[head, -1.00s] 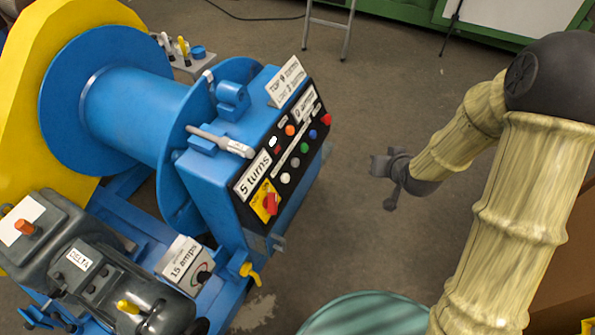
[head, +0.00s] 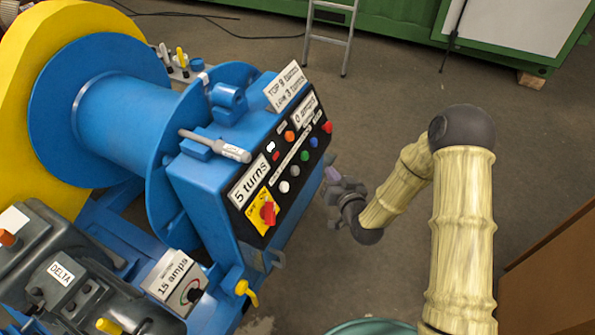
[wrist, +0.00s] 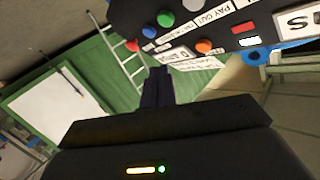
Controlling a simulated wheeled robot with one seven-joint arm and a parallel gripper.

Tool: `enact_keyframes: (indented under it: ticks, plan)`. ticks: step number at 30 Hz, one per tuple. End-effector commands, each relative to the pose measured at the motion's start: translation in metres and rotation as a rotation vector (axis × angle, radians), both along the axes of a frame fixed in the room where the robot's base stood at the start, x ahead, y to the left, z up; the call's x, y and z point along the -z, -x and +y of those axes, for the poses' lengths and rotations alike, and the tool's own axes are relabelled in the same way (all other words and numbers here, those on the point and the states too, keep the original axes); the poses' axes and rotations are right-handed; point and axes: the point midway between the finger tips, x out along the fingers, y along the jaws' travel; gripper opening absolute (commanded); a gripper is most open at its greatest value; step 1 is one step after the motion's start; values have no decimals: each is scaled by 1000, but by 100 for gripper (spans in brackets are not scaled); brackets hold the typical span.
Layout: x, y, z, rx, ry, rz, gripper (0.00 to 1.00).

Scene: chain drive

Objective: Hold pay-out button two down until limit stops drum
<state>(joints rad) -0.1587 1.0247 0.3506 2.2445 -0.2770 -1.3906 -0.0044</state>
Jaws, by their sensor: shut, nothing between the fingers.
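The winch's black control panel (head: 250,217) faces my arm. It has a row of round buttons: white (head: 284,187), grey (head: 294,171), green (head: 304,155), blue (head: 313,142) and red (head: 327,127). In the wrist view a "PAY OUT" label (wrist: 210,18) sits beside the row; I cannot read which button is two. My gripper (head: 335,185) is shut and empty, off the panel's right side, apart from the buttons. Its closed fingers (wrist: 160,75) show in the wrist view below the panel. The blue drum (head: 130,115) looks bare.
A red rotary switch (head: 268,212) on a yellow plate is low on the panel. A sign (head: 286,86) reads top 9 turns, low 3 turns. A teal round top (head: 370,327) is below my arm. A ladder (head: 330,30) stands behind. Floor right of the panel is clear.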

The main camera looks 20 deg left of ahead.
Motion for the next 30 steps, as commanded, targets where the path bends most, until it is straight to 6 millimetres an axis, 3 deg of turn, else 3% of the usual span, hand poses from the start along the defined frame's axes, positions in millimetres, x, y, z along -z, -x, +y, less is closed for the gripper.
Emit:
enact_keyframes:
  ticks: [21, 30]
  plan:
    - [36, -5, 68, -1, 0, -1, 0]
    - [39, -6, 77, 0, 1, 1, 0]
